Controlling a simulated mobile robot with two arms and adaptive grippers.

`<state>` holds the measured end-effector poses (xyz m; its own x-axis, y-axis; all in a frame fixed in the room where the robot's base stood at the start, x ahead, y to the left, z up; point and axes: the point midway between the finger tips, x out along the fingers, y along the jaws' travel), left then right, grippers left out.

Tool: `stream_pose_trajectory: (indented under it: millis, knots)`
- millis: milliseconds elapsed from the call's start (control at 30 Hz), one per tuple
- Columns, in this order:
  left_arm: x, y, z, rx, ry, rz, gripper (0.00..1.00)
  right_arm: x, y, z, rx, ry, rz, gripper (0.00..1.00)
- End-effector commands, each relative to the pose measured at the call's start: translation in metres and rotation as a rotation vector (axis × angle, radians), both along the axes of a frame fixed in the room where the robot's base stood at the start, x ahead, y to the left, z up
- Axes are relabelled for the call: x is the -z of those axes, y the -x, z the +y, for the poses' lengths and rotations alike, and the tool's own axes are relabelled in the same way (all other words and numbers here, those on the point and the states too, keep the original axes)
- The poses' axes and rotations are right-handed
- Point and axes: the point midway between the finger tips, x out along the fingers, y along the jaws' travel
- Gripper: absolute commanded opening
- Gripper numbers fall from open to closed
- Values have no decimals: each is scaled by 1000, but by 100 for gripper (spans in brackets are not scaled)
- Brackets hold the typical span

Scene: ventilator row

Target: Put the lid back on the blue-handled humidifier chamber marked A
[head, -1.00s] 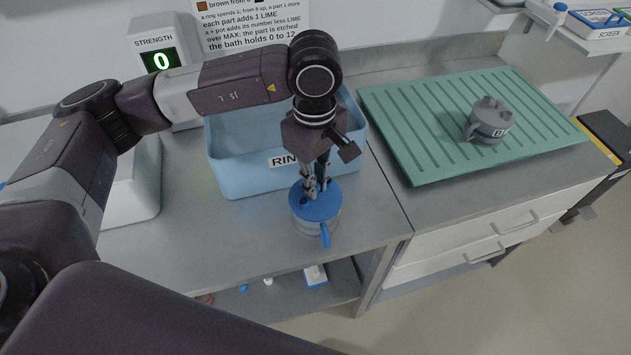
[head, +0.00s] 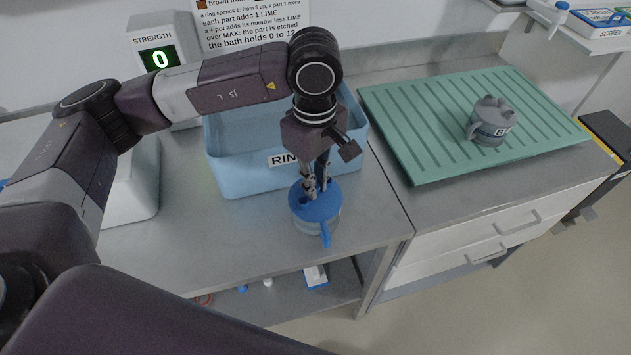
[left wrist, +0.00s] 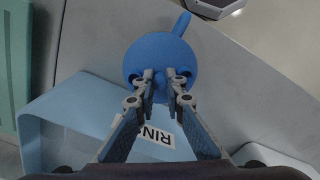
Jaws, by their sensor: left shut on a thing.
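The blue-handled chamber (head: 319,224) stands upright on the grey bench in front of the rinse tub, its blue handle pointing toward the bench's front edge. The blue lid (head: 325,206) is on top of the chamber; whether it is fully seated I cannot tell. My left gripper (head: 315,196) points down and is shut on the middle of the lid. No letter A shows on the visible side. My right gripper is not in view.
A light blue tub (head: 240,180) labelled RIN… stands just behind the chamber. A green ribbed mat (head: 420,150) at right carries a grey chamber (head: 490,122) marked B. A display (head: 159,58) reads 0. The bench's front edge lies close to the chamber.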

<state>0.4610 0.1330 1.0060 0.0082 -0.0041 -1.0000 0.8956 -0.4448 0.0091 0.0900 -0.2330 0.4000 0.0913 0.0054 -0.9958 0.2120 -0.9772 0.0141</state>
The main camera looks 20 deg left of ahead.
Motion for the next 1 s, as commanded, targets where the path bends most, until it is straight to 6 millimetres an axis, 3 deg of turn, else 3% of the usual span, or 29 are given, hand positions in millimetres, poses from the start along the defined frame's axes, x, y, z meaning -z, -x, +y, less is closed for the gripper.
stream_pose_trajectory:
  millis: [1000]
  knots:
    - [0,0,-1,0,1,0,0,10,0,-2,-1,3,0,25]
